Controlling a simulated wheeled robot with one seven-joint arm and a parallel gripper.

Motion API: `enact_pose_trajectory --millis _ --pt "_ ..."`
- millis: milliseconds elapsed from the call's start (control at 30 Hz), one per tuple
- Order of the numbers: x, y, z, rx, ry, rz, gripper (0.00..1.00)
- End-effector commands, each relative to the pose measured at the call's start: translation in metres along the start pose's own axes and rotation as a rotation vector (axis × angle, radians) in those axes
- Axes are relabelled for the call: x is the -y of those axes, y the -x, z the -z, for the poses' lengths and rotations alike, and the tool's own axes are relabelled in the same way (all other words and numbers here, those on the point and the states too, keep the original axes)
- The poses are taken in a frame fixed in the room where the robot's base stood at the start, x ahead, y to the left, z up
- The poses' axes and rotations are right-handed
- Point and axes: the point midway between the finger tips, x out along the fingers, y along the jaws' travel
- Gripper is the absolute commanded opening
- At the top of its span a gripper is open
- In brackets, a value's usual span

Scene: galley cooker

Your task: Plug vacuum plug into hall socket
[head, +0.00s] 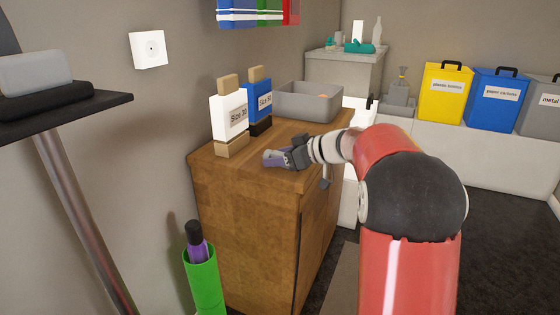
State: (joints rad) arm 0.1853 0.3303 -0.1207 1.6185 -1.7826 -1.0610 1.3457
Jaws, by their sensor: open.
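The white square socket (149,48) is on the grey wall at the upper left, with a small dark hole pattern in its middle. My gripper (270,158) is open, low over the front part of the wooden cabinet top, to the right of and below the socket. A grey-purple part shows at its tip; I cannot tell whether this is its fingers or a thing between them. I cannot make out the vacuum plug, its cord or the vacuum for certain.
The wooden cabinet (245,210) bears a white sign block (229,117), a blue sign block (260,101) and a grey bin (308,100). A green tube (203,280) holds a purple stick. A dark shelf (65,118) juts in at left. Yellow (446,92) and blue (496,99) bins stand behind.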

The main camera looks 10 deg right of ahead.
Motion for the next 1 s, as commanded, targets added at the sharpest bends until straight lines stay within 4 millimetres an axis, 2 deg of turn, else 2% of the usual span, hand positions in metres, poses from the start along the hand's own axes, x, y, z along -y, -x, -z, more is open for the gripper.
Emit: enact_pose_trajectory --millis 33,300,400,633,767,867,1000 --pt "0.000 0.000 0.000 0.000 0.000 0.000 0.52" --pt "0.000 0.000 0.000 0.000 0.000 0.000 0.17" --pt "0.000 0.001 0.000 0.000 0.000 0.000 0.07" --pt "0.000 0.001 0.001 0.000 0.000 0.000 0.07" --pt "0.000 0.004 0.008 -0.001 0.001 0.000 0.07" --pt "0.000 0.008 0.019 -0.001 0.003 0.001 0.07" --pt "0.000 0.019 0.045 -0.002 0.004 0.000 0.07"
